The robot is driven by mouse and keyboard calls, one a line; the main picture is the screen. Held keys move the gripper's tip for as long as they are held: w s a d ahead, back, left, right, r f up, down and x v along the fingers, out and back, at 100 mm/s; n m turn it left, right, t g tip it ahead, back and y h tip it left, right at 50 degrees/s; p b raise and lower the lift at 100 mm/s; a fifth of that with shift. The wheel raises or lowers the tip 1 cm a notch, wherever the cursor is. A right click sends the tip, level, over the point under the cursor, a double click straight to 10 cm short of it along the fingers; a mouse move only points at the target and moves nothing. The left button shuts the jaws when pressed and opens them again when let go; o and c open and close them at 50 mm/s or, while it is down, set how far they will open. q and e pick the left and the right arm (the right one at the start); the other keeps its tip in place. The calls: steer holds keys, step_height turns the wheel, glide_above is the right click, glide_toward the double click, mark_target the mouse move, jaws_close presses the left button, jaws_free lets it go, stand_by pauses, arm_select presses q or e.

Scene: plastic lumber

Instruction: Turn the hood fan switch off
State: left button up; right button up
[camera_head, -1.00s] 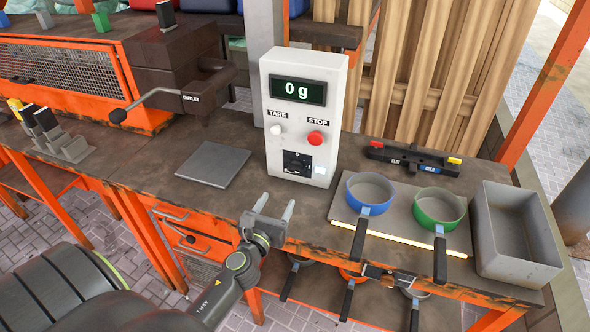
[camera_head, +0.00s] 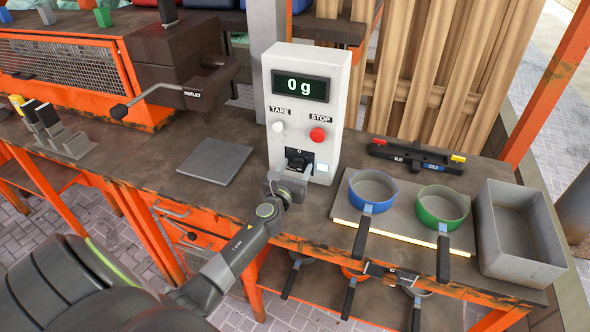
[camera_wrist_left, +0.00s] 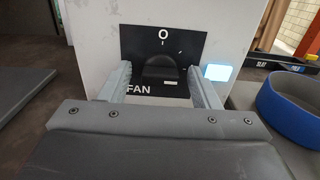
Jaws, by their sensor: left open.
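The hood fan switch is a black knob (camera_wrist_left: 158,68) on a black plate (camera_wrist_left: 190,45) marked "O" above and "FAN" below, low on the front of a white control box (camera_head: 344,90). My left gripper (camera_wrist_left: 160,85) is open, with one finger on each side of the knob in the left wrist view. I cannot tell whether the fingers touch it. In the head view the left gripper (camera_head: 297,170) is at the switch and partly hides it. A small lit square (camera_wrist_left: 217,73) is right of the plate. My right gripper is not in view.
The box has a "0 g" display (camera_head: 300,86), a white TARE button (camera_head: 278,126) and a red STOP button (camera_head: 317,134). A grey plate (camera_head: 215,161) lies left. Blue (camera_head: 373,187) and green (camera_head: 442,205) pans and a grey bin (camera_head: 520,247) stand right.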

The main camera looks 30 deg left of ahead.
arm_select(q)
steer(key=c, duration=1)
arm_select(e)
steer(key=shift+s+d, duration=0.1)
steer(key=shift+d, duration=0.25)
arm_select(q)
steer(key=shift+n, duration=0.3)
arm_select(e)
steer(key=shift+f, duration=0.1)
arm_select(q)
steer(key=n+b, duration=0.1)
steer(key=n, duration=0.3)
steer(key=shift+f, duration=0.1)
steer(key=n+b, duration=0.1)
steer(key=n, duration=0.3)
steer(key=shift+b, duration=0.3)
steer(key=n+b, duration=0.1)
steer(key=n, duration=0.4)
steer(key=shift+f+b, duration=0.1)
steer(key=shift+b, duration=0.2)
steer(key=n+b, duration=0.1)
steer(key=n, duration=0.3)
steer(key=shift+b, duration=0.3)
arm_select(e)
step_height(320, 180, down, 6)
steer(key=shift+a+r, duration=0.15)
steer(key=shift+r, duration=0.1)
arm_select(q)
steer(key=shift+n, duration=0.3)
